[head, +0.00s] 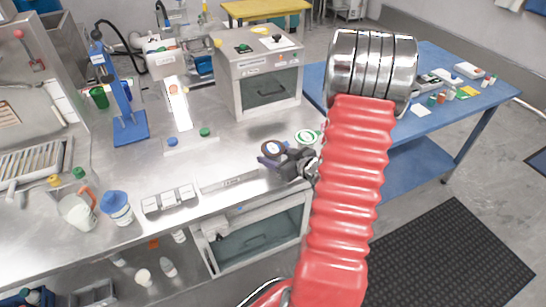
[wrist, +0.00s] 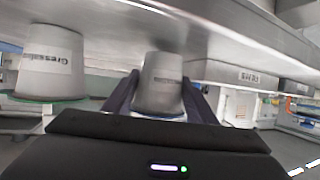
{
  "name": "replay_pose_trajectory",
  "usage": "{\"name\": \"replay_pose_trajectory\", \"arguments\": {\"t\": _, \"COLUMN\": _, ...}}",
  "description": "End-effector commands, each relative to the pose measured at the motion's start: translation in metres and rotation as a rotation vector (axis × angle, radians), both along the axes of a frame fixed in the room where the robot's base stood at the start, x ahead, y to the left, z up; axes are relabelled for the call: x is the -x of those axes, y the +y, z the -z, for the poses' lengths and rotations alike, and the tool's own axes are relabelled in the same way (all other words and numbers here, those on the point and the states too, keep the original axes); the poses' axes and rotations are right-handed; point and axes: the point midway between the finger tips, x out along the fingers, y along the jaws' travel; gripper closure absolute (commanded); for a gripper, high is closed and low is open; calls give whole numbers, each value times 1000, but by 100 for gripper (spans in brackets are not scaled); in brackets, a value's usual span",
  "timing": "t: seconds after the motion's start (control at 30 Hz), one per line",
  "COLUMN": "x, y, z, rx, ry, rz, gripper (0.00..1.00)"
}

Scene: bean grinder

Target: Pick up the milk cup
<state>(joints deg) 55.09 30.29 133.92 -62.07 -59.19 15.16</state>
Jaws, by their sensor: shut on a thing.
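My gripper (head: 277,155) reaches over the counter from the right and is shut on a small cup (head: 272,147) with a dark, brownish top. In the wrist view, which looks upside down, this pale grey cup (wrist: 160,82) sits between the two dark fingers of my gripper (wrist: 160,97). Its printed label is too blurred to read. A second white cup with a green rim (head: 306,137) stands just behind and to the right. It also shows at the left of the wrist view (wrist: 50,65), apart from my fingers. I cannot tell which cup holds milk, or whether the held cup touches the counter.
A grey boxed machine (head: 258,75) stands behind the cups. A blue stand (head: 130,130) and a white-and-blue tub (head: 116,208) are on the left. The steel counter (head: 225,160) is fairly clear left of my gripper. A blue table (head: 470,100) stands at the right.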

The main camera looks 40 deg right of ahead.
Motion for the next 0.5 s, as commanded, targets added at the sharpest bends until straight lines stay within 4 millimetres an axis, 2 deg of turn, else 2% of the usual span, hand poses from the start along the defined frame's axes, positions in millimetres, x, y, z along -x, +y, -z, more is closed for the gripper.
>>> {"name": "replay_pose_trajectory", "arguments": {"t": 0.5, "x": 0, "y": 0, "z": -67, "rx": 6, "ry": -4, "rz": -1, "gripper": 75}}
